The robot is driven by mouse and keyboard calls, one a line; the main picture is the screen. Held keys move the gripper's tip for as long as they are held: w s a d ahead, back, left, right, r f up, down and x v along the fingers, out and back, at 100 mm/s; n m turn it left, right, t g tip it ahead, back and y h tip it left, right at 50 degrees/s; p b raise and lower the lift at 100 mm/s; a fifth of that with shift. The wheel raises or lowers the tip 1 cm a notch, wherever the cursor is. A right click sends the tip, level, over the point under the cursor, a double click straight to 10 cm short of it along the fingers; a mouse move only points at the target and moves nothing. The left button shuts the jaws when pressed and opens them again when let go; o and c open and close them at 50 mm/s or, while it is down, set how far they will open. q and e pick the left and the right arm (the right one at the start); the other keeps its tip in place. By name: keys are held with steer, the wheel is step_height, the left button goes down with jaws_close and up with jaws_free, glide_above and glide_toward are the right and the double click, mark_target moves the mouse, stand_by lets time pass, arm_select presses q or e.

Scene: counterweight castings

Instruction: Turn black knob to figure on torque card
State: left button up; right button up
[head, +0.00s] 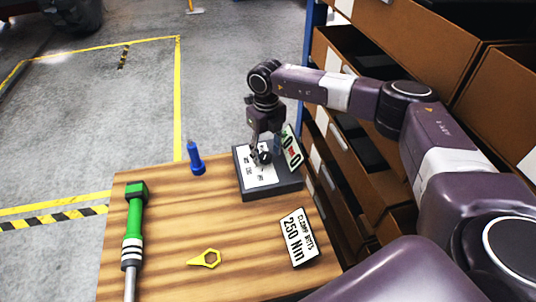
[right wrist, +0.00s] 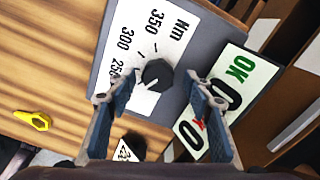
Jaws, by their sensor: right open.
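The black knob (right wrist: 157,74) sits on the white dial plate (right wrist: 127,28) of a dark grey box (head: 270,190). The plate is marked Nm, with 350, 300 and a partly covered 250. A white line on the knob points to the lower left in the right wrist view, below the 250; the figure there is hidden. My right gripper (right wrist: 150,92) is open, its fingers on either side of the knob with gaps. It also shows above the box in the head view (head: 261,154). The torque card (head: 299,238) reads "CLAMP BOLTS 250 Nm". My left gripper is out of view.
An OK and digits panel (right wrist: 237,82) stands close beside the right finger. On the wooden table lie a green-handled tool (head: 133,220) and a yellow tag (head: 206,259); a blue object (head: 195,158) stands near the back edge. Brown bins (head: 345,52) fill the right side.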

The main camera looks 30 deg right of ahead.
steer(key=shift+a, duration=0.1)
steer(key=shift+c, duration=0.3)
steer(key=shift+c, duration=1.2)
steer(key=c, duration=0.9)
steer(key=shift+o, duration=0.2)
steer(key=m+b, duration=0.1)
steer(key=m, duration=0.2)
steer(key=shift+m, duration=0.4)
steer(key=shift+a+m+b, duration=0.1)
steer(key=shift+m+b, duration=0.2)
steer(key=shift+m, duration=1.6)
